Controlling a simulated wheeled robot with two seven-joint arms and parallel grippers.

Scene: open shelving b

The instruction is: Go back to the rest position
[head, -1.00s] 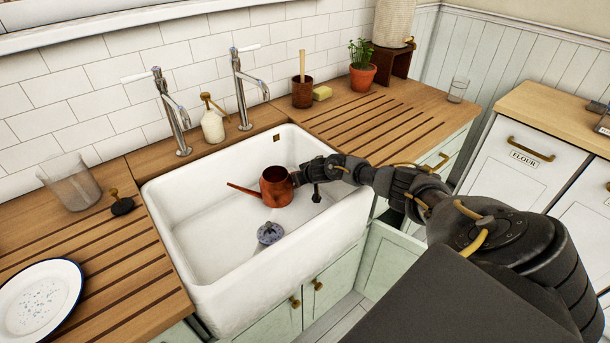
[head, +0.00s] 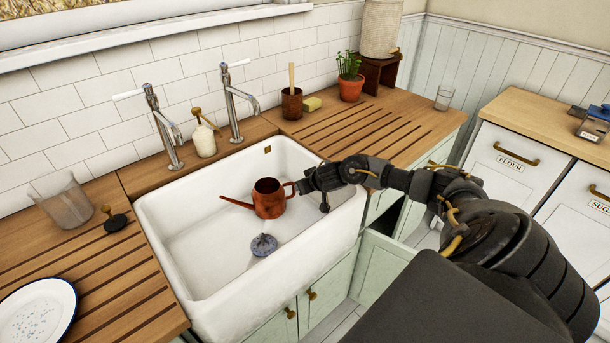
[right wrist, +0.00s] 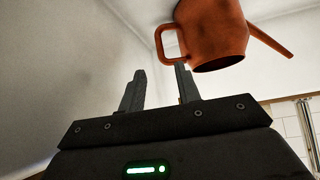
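An orange-brown watering can (head: 270,199) stands upright in the white sink (head: 190,268), its spout to the left and its handle toward my right gripper (head: 299,187). In the right wrist view, which looks upside down, the can (right wrist: 212,32) shows at the top with its looped handle just beyond the fingertips. My right gripper (right wrist: 158,78) has its two fingers apart with nothing between them. My left gripper is in neither view.
A small grey-blue object (head: 263,245) lies in the sink. Two taps (head: 165,135) and a soap bottle (head: 204,138) stand behind it. A plant pot (head: 351,88) and a glass (head: 443,99) are on the right counter. A plate (head: 38,312) and a clear jar (head: 65,203) are on the left.

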